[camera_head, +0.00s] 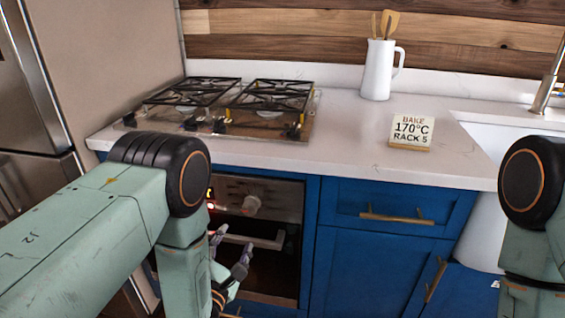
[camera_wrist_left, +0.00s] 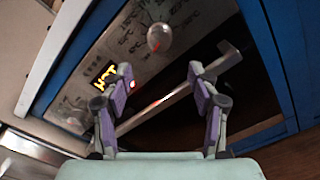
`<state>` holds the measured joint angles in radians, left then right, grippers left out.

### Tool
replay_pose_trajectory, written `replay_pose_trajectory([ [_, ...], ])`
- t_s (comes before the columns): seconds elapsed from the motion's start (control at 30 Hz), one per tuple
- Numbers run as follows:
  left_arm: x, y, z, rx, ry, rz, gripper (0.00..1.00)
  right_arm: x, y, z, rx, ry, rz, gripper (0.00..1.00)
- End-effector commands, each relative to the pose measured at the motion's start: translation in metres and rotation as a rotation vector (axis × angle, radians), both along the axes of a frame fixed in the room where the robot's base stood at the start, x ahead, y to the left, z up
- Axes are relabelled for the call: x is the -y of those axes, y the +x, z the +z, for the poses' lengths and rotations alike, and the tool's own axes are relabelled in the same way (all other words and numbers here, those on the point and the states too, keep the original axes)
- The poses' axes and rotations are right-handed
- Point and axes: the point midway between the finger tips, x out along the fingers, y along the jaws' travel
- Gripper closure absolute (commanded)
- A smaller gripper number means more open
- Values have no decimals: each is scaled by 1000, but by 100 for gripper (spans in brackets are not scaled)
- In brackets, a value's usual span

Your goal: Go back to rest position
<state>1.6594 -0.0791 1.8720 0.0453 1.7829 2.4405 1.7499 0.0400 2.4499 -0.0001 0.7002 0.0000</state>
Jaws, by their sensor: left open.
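My left gripper (camera_head: 232,255) is in front of the oven (camera_head: 258,200), low at the blue cabinets. In the left wrist view my left gripper (camera_wrist_left: 158,112) is open, its two purple-padded fingers spread apart with nothing between them but the view of the oven handle (camera_wrist_left: 165,103) behind. I cannot tell whether a finger touches the handle. The oven's round knob (camera_wrist_left: 159,37) and lit display (camera_wrist_left: 106,76) show beyond the fingers. My right arm (camera_head: 530,200) shows at the right edge in the head view, but its gripper is out of frame.
A gas cooktop (camera_head: 225,105) sits on the white counter (camera_head: 345,150). A white jug (camera_head: 379,70) with wooden utensils and a small sign (camera_head: 410,131) reading "BAKE 170°C RACK 5" stand there. The sink (camera_head: 500,135) is at right, a steel fridge (camera_head: 25,90) at left.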

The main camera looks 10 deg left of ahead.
Motion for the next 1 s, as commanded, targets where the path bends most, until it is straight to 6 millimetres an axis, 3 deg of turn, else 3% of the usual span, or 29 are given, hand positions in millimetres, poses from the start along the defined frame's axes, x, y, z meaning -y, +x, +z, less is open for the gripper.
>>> replay_pose_trajectory([
  [0.17, 0, 0, -10, -40, 201, -5, 39, 0, 0, 0, 0, 0, 0, 60],
  [0.47, -3, -36, -71, -305, 818, -143, 39, 0, 0, 0, 0, 0, 0, 60],
  [0.77, -14, -112, -129, -564, 1379, -511, 39, 0, 0, 0, 0, 0, 0, 60],
  [1.0, -23, -202, -157, -676, 1724, -995, 39, 0, 0, 0, 0, 0, 0, 60],
])
